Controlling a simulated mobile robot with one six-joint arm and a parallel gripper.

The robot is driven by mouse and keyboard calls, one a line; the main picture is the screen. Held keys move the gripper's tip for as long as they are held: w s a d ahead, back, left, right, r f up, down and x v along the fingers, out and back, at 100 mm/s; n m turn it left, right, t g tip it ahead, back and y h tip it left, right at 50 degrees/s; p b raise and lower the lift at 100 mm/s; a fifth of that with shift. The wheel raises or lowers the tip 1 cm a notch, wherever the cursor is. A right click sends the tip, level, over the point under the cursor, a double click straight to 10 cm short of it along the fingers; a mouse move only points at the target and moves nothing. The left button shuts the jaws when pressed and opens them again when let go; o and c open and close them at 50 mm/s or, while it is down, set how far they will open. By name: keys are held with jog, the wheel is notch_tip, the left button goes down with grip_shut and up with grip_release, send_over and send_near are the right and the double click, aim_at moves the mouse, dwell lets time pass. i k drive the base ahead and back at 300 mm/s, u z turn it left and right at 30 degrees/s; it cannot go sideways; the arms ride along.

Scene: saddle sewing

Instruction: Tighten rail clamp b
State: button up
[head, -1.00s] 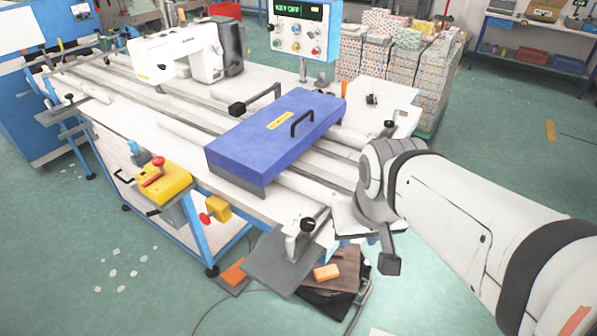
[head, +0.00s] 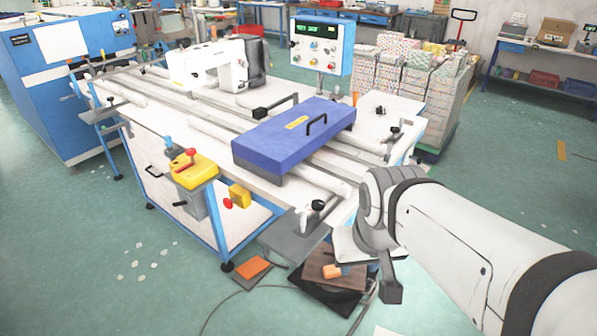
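The sewing bench (head: 215,165) carries long pale rails (head: 215,134). A clamp with a black knob (head: 318,206) sits at the bench's near corner, by a grey plate (head: 296,232). Another black-knobbed clamp (head: 391,137) sits at the right end of the bench. I see no letters on them, so I cannot tell which is clamp b, nor how tight either is. My gripper (head: 391,290) hangs at the end of my arm, right of and in front of the near clamp, apart from it. Its fingers show only edge-on, and I see nothing held.
A blue lidded box (head: 285,146) lies across the rails. A white sewing machine (head: 203,67) and a control panel (head: 320,47) stand behind. A yellow unit with a red knob (head: 195,172) juts from the front.

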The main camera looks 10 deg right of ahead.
aim_at(318, 205)
jog(key=z, duration=0.05)
jog(key=i, duration=0.5)
jog(key=u, duration=0.7)
jog(key=k, duration=1.6)
jog(key=z, duration=0.3)
jog(key=i, duration=1.5)
